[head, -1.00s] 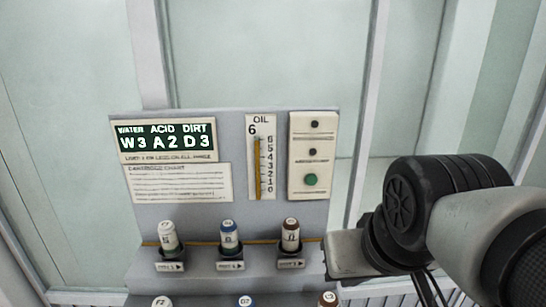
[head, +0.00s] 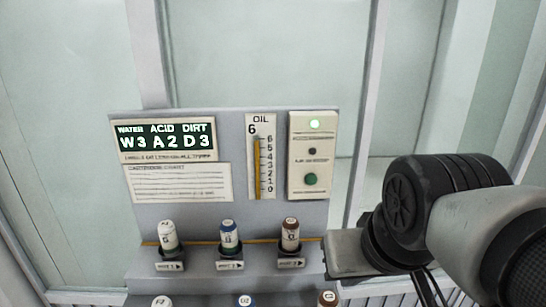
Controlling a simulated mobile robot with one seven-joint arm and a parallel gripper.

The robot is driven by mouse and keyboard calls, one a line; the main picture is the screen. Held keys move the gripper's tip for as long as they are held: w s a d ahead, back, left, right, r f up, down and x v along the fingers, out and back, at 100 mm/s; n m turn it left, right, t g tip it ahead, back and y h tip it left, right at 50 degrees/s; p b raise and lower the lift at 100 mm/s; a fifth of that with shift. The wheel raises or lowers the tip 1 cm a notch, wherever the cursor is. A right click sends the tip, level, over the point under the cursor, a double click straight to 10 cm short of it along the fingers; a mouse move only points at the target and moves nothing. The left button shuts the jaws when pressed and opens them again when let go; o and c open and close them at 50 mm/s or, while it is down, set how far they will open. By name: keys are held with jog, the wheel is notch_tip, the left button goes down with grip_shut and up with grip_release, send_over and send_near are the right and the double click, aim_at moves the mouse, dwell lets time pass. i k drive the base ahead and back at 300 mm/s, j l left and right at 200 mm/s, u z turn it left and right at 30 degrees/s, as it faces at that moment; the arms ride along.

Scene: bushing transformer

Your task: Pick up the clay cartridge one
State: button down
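A brown-capped cartridge (head: 290,236) stands upright in the right holder of the panel's upper shelf. Its small label is too blurred to read surely. A second brown-capped cartridge (head: 328,299) shows only its top at the bottom edge, on the lower level. Which of the two is clay cartridge one, I cannot tell. My arm comes in from the right and ends near the shelf's right side. My gripper's fingers are not in view.
A white-capped cartridge (head: 167,237) and a blue-capped cartridge (head: 228,237) stand left on the upper shelf, with more tops below. The panel has a W3 A2 D3 display (head: 167,137), an oil gauge (head: 261,155) at 6 and a lamp plate (head: 313,180).

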aim_at(290, 234)
jog(key=k+u, duration=0.15)
jog(key=u, duration=0.2)
jog(key=k+u, duration=0.1)
jog(key=u, duration=0.2)
jog(key=k+j+u, duration=0.1)
jog(key=u, duration=0.25)
